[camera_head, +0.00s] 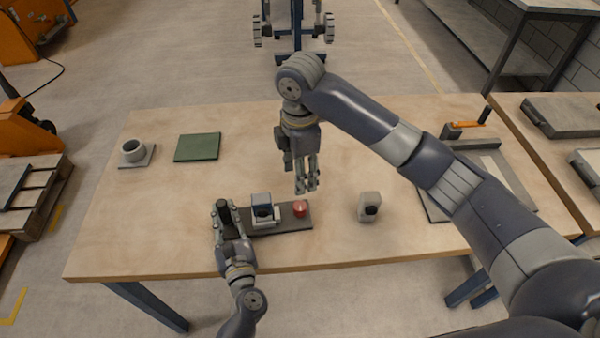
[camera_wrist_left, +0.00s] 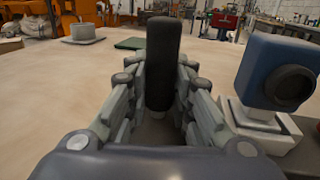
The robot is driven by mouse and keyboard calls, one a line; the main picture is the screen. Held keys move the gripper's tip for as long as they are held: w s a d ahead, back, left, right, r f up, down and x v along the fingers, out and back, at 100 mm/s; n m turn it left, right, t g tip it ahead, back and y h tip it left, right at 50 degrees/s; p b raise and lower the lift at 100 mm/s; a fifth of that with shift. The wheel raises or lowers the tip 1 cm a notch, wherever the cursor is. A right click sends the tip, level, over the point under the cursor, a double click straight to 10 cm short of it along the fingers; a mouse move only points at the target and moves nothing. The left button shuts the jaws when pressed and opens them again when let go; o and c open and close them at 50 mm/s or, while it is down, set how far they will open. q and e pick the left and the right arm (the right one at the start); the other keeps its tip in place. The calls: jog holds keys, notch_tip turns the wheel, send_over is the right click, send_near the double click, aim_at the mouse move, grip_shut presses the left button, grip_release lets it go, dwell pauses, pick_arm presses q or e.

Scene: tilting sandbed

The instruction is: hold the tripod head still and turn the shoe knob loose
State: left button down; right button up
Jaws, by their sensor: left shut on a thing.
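The tripod head lies on the table's near side as a dark flat base (camera_head: 284,222). It carries a blue block with a round black face (camera_head: 262,207) on a pale mount, a red knob (camera_head: 300,208) at its right end and a black upright handle (camera_head: 223,208) at its left. My left gripper (camera_head: 227,212) is shut on the black handle, which stands between its fingers in the left wrist view (camera_wrist_left: 162,65). My right gripper (camera_head: 307,188) points down just above and behind the red knob, apart from it as far as I can tell; its finger opening is unclear.
A small grey box with a black round face (camera_head: 369,207) stands to the right. A green mat (camera_head: 197,147) and a grey cup-like piece on a plate (camera_head: 133,151) lie at back left. A framed tray (camera_head: 437,211) is partly hidden behind my right arm. The table's front edge is close.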

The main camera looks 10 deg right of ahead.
pick_arm(q)
jog(key=c, duration=1.3)
grip_release()
